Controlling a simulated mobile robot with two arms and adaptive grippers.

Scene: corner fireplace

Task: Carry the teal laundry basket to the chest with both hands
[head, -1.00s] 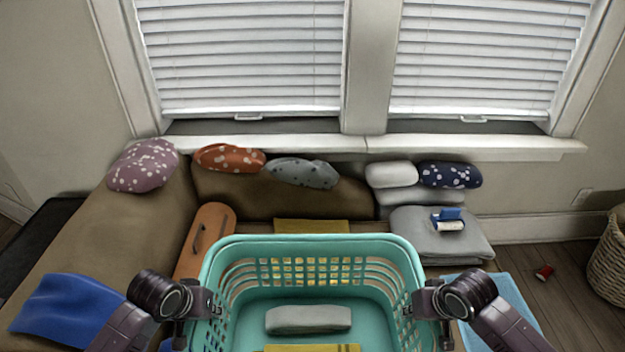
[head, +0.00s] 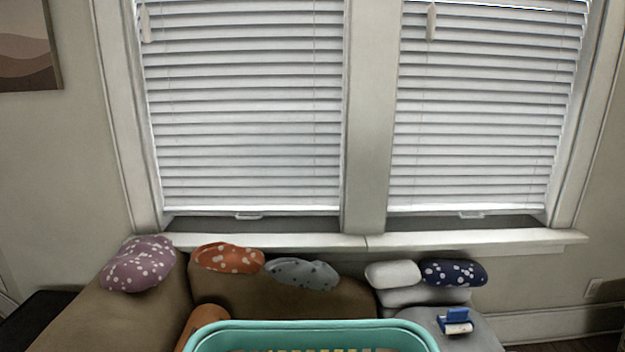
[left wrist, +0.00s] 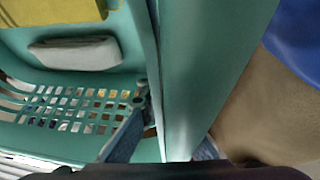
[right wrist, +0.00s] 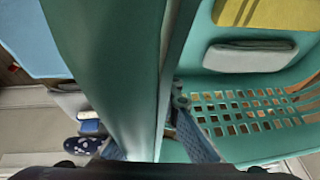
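The teal laundry basket (head: 312,330) shows only its far rim at the bottom of the head view; most of it is below the picture. In the left wrist view, my left gripper (left wrist: 168,135) has fingers on both sides of the basket wall (left wrist: 205,60) and grips it. In the right wrist view, my right gripper (right wrist: 152,135) likewise straddles the opposite wall (right wrist: 105,50) and grips it. A grey folded cloth (left wrist: 75,53) and a yellow cloth (left wrist: 50,12) lie inside the basket. I cannot pick out a chest in these views.
A brown sofa (head: 135,315) lies ahead and left, with purple (head: 138,265), orange (head: 227,258) and grey (head: 301,273) spotted pillows. Grey cushions, a navy pillow (head: 453,272) and a blue-and-white object (head: 455,320) lie at right. The windowsill (head: 480,241) is behind.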

